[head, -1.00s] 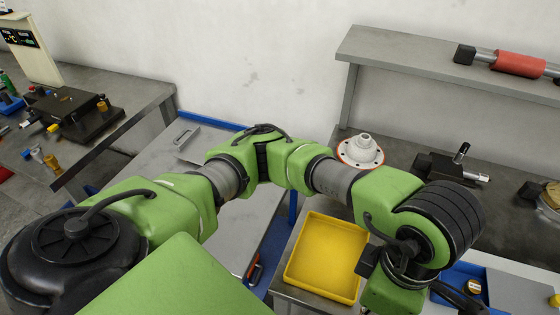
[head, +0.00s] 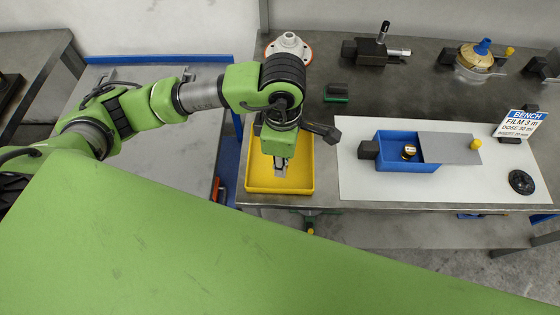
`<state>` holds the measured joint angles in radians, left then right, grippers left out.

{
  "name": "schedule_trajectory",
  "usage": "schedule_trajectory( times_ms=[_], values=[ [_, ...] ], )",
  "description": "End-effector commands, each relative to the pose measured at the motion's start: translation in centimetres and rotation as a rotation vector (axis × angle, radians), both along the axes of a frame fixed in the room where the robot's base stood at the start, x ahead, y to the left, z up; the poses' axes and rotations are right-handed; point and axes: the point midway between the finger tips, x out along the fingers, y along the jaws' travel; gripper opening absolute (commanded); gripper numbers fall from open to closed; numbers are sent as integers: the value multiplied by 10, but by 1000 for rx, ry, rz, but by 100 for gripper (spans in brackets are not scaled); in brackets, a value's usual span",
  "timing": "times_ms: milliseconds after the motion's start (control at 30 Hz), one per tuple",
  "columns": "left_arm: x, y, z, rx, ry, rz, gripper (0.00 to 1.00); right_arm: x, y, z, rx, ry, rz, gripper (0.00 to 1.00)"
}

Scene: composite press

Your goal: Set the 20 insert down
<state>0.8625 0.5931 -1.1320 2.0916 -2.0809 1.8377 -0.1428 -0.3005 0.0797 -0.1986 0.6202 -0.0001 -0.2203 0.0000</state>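My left arm reaches in from the left, and my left gripper (head: 281,168) points down over the yellow tray (head: 249,178). Its fingers are small and seen from above, so I cannot tell whether they are open or hold something. A small dark cylindrical piece with an orange-yellow band (head: 408,152) stands in the blue bin (head: 392,164); any number on it is too small to read, so I cannot tell whether it is the 20 insert. My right gripper is out of view.
A grey plate (head: 450,149) with a yellow knob adjoins the blue bin on a white mat (head: 362,190). A black disc (head: 521,182) and a bench sign (head: 520,123) are at the right. A white stepped part (head: 289,46) and a black fixture (head: 374,52) stand behind.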

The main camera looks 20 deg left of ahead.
Motion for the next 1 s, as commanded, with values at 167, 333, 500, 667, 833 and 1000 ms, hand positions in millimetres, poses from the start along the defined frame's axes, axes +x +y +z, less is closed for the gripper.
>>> schedule_trajectory(
  times_ms=[167, 333, 500, 667, 833, 1000],
  values=[
    [8, 7, -12, 3, 2, 4, 1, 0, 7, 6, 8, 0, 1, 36],
    [8, 7, -34, 0, 4, 1, 1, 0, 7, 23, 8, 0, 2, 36],
    [9, 7, -44, 0, -1, -1, 1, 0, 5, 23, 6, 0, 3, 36],
    [9, 6, -44, -1, -1, -1, 1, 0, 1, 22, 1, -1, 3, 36],
    [9, 6, -49, 0, -1, 0, 1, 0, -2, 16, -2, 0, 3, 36],
    [9, 7, -47, 0, -1, 0, 35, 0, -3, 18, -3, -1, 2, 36]
  ],
)
